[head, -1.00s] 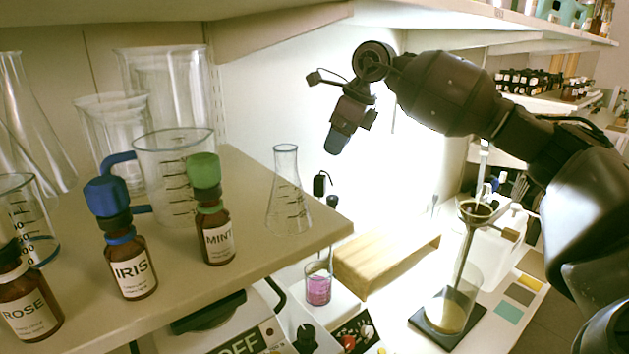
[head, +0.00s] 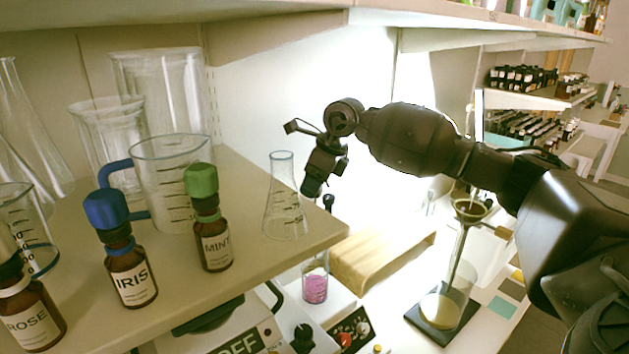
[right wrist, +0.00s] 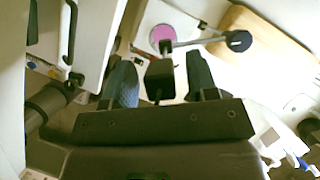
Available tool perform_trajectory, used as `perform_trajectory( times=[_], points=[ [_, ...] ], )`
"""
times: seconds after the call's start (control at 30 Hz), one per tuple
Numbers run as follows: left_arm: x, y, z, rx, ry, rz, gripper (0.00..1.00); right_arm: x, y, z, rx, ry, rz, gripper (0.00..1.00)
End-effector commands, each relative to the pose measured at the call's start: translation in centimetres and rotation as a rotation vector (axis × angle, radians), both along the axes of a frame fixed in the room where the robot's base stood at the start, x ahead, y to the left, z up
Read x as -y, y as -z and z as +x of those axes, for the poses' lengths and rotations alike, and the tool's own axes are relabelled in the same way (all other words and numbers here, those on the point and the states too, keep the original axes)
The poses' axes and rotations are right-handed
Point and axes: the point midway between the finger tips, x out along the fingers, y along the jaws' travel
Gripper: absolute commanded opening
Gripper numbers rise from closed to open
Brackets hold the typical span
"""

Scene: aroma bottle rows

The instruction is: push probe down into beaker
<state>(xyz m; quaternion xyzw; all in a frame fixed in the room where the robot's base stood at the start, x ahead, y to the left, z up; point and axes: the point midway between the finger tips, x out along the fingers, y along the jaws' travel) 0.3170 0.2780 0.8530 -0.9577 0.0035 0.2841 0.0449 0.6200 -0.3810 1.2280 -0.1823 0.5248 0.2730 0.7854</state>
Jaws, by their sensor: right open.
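The beaker (head: 315,287) holds pink liquid and stands on the hotplate's pale body below the shelf edge. In the right wrist view the pink liquid (right wrist: 162,38) shows from above. The black probe head (right wrist: 158,78) lies between the two fingers of my right gripper (right wrist: 162,78) in that view, with a gap on both sides. A metal rod crosses from near the beaker to a black knob (right wrist: 238,40). In the head view my right gripper (head: 312,188) points down above the beaker and hides the probe head; the knob (head: 328,202) shows beside it. My left gripper is out of view.
The shelf (head: 255,268) at left carries the bottles IRIS (head: 132,280), MINT (head: 214,245) and ROSE (head: 35,315). A conical flask (head: 284,205) stands near its edge, close to my right gripper. A wooden block (head: 380,255) and a funnel stand (head: 445,305) are to the right.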

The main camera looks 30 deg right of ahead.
Motion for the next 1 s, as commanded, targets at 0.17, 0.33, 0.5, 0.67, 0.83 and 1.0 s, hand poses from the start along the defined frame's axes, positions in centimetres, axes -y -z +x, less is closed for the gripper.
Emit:
perform_trajectory(
  times=[0.17,0.33,0.5,0.67,0.83,1.0],
  points=[
    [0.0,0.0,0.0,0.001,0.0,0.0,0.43,0.0,0.0,0.0,0.0,0.0,0.0,0.52],
    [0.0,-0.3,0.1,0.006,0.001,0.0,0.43,0.0,0.0,0.0,0.0,0.0,0.0,0.26],
    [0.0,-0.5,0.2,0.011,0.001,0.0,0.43,0.0,0.0,0.0,0.0,0.0,0.0,0.0],
    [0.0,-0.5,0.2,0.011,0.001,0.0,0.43,0.0,0.0,0.0,0.0,0.0,0.0,0.0],
    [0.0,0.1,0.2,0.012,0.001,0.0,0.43,0.0,0.7,0.0,0.001,0.0,0.0,0.0],
    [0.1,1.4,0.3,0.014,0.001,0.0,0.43,0.0,2.9,0.0,0.001,0.0,0.001,0.0]
  ],
)
